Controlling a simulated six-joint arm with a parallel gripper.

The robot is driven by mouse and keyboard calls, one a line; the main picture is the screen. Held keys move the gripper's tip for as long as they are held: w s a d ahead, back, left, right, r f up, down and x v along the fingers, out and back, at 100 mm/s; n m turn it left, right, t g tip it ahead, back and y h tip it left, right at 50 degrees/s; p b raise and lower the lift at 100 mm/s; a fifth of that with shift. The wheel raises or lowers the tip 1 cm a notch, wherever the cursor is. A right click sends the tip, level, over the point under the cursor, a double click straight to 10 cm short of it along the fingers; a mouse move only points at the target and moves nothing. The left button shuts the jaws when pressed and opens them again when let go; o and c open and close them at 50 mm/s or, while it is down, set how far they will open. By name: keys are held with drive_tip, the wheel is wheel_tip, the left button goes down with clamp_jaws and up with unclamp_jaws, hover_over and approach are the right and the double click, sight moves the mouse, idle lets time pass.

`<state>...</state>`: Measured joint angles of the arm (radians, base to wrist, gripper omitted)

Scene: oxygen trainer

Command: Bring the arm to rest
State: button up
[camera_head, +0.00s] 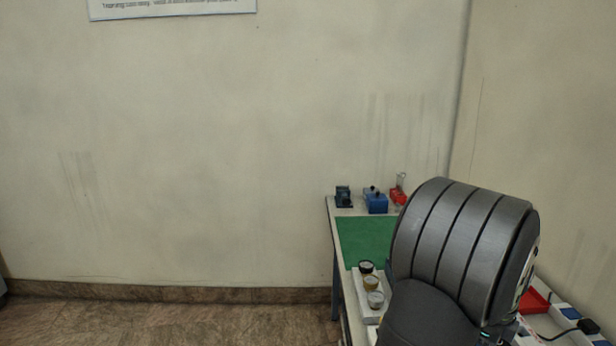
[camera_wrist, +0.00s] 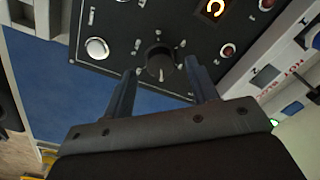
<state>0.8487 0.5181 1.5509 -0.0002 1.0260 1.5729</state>
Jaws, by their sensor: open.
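My gripper (camera_wrist: 160,76) shows in the wrist view with its two dark blue fingers apart. A black rotary knob (camera_wrist: 159,60) on a dark control panel (camera_wrist: 118,20) lies between the fingertips in the picture. I cannot tell whether the fingers touch the knob or stand off from it. Nothing is seen held. In the head view my dark grey arm fills the lower right and hides part of the bench; the gripper does not show there.
The panel also has a lit orange display (camera_wrist: 214,8) and a white round button (camera_wrist: 97,48). A white unit marked "HOT BLOCK" (camera_wrist: 290,75) lies to the right. In the head view, the bench holds a green mat (camera_head: 362,238), jars (camera_head: 371,284) and a blue box (camera_head: 376,204).

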drive_tip(key=shift+f, duration=1.1)
drive_tip(key=shift+r, duration=0.1)
wheel_tip(320, 180, up, 17)
wheel_tip(320, 180, down, 17)
drive_tip(key=shift+f, duration=0.15)
drive_tip(key=n, duration=0.4)
drive_tip(key=shift+n, duration=0.3)
drive_tip(key=n, duration=0.9)
drive_tip(key=shift+d+y, duration=0.1)
drive_tip(key=shift+y, duration=0.2)
drive_tip(key=shift+n, duration=2.2)
